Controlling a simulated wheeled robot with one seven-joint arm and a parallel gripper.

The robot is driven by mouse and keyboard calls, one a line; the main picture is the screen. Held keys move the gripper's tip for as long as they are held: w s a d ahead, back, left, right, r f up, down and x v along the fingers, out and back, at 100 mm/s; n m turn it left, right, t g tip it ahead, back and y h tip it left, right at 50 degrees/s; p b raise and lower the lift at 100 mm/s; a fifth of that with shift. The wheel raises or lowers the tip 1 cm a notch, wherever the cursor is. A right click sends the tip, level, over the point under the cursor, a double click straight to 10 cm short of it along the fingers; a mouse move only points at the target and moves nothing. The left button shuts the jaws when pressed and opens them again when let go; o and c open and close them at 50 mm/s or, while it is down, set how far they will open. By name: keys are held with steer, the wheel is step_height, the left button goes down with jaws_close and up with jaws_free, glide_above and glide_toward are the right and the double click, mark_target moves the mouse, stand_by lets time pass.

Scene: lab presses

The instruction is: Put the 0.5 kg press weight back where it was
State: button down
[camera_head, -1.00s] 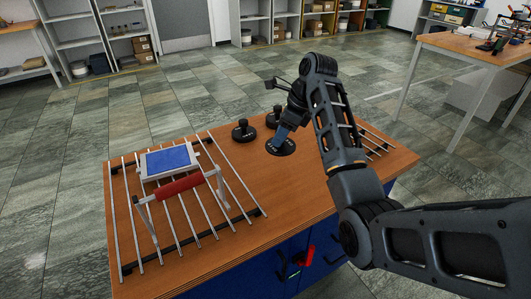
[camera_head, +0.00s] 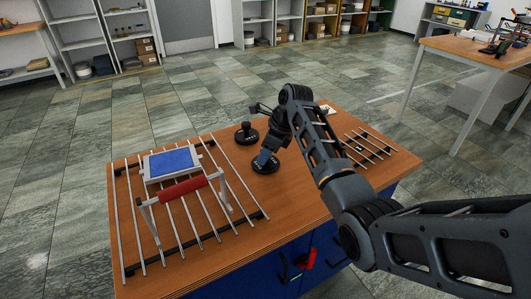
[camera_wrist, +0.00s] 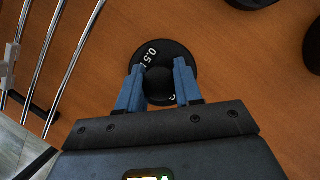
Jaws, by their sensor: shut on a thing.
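The 0.5 kg press weight is a black disc (camera_head: 264,167) with a round knob, near the middle of the wooden bench. In the wrist view the disc (camera_wrist: 152,52) shows a white "0.5", with the rest of its label partly hidden. My gripper (camera_head: 267,155) is above the disc and shut on its knob. In the wrist view the two blue fingers of my gripper (camera_wrist: 159,72) flank the knob. I cannot tell whether the disc touches the bench.
Another black weight (camera_head: 246,136) stands just behind the held one. A rod rack (camera_head: 128,235) with a blue-topped press (camera_head: 172,160) and red roller (camera_head: 182,189) fills the bench's left side. A smaller rod rack (camera_head: 368,147) is at right. Bare wood (camera_head: 290,205) lies in front of the weight.

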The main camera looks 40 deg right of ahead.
steer(key=shift+f, duration=0.1)
steer(key=c, duration=0.8)
jaws_free()
steer(key=shift+o, duration=0.2)
steer(key=v, duration=1.2)
